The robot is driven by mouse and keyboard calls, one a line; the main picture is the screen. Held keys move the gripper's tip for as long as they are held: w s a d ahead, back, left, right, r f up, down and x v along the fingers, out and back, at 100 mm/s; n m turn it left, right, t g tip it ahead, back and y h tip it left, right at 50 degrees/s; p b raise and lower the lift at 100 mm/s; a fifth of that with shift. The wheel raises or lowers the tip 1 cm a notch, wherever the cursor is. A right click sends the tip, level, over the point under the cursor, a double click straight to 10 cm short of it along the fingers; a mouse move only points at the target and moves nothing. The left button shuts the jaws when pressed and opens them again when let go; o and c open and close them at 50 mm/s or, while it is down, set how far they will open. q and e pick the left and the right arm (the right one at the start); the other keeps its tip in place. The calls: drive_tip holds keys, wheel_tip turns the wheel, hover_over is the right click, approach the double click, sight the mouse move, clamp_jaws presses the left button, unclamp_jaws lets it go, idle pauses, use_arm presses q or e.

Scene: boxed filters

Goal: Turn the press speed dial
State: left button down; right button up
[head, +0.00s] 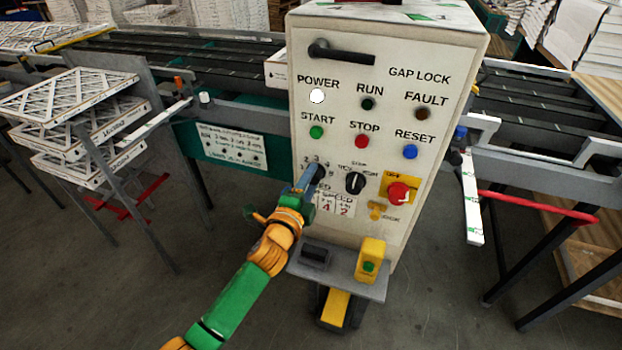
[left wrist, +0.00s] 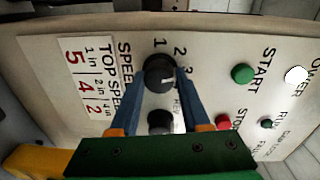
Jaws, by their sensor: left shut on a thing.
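The press speed dial (left wrist: 157,72) is a round black knob on the cream control panel (head: 330,225), with the numbers 1, 2 and 3 around it in the left wrist view. A short white mark on it points roughly right in that view, on the side of the 2 and 3; I cannot tell exactly which number. My left gripper (left wrist: 168,82) has its blue fingers on both sides of the dial and is shut on it. In the head view the left gripper (head: 311,178) hides the dial. My right gripper is not in view.
Close by are a black selector knob (head: 355,183), a red emergency button (head: 398,192) on yellow, a red STOP button (head: 362,141) and a green START button (head: 316,132). A shelf (head: 340,278) with a yellow box (head: 370,258) juts out below.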

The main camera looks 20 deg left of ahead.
use_arm(q)
drive_tip(key=n, duration=0.5)
drive_tip(key=shift+n+p, duration=0.3)
drive_tip(key=shift+p, duration=0.05)
idle(0.3)
drive_tip(key=shift+c, duration=1.8)
unclamp_jaws()
drive_tip(key=shift+s, duration=0.1)
drive_tip(key=s, duration=0.6)
drive_tip(key=shift+s+a+r+b, duration=0.15)
drive_tip(key=shift+s+a+b, duration=0.15)
drive_tip(key=shift+s, duration=0.1)
